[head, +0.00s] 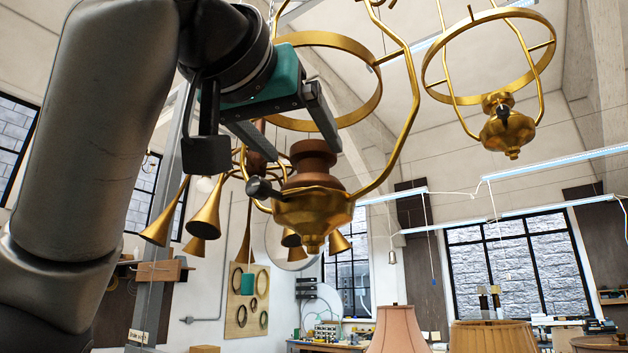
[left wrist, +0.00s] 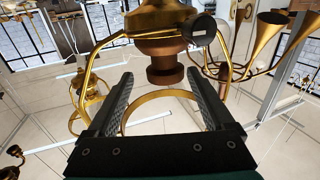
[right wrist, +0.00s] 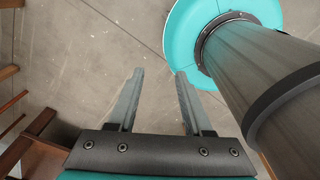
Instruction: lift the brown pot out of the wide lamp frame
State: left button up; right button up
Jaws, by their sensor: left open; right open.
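The brown pot (head: 313,160) sits upright in the brass cup of the near hanging lamp frame (head: 404,120), below its large ring. Its lower part is hidden in the cup. A dark knob is on the cup's side. My left gripper (head: 306,153) is open at the pot's top, its fingers reaching down inside the frame. In the left wrist view the brown pot (left wrist: 162,62) appears between the two fingertips, with no grip on it; I cannot tell whether they touch it. My right gripper (right wrist: 158,73) is open and empty above the floor.
A second brass frame (head: 508,128) hangs at the right. A chandelier with brass horns (head: 207,215) hangs behind the near frame at the left. Lamp shades (head: 397,330) stand at the bottom. A teal round base with my grey column (right wrist: 220,40) is beside the right gripper.

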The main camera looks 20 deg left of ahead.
aim_at(308, 163)
pick_arm(q)
jog(key=w, duration=0.3)
jog(key=shift+w+p, duration=0.2)
jog(key=shift+p, duration=0.2)
jog(key=w, duration=0.1)
jog(key=w+p, duration=0.1)
jog(key=w, duration=0.1)
jog(key=w+p, duration=0.1)
jog(key=w, duration=0.1)
jog(key=shift+a+r, duration=0.1)
jog(key=shift+a, duration=0.15)
jog(key=shift+w+d, duration=0.1)
jog(key=shift+w, duration=0.15)
pick_arm(e)
jog(key=r, duration=0.1)
jog(key=w+r, duration=0.1)
jog(key=r, duration=0.1)
jog(key=shift+w+r, duration=0.25)
pick_arm(q)
jog(key=shift+c, duration=0.2)
grip_shut()
pick_arm(e)
jog(key=shift+s, duration=0.2)
pick_arm(q)
jog(key=shift+s, duration=0.1)
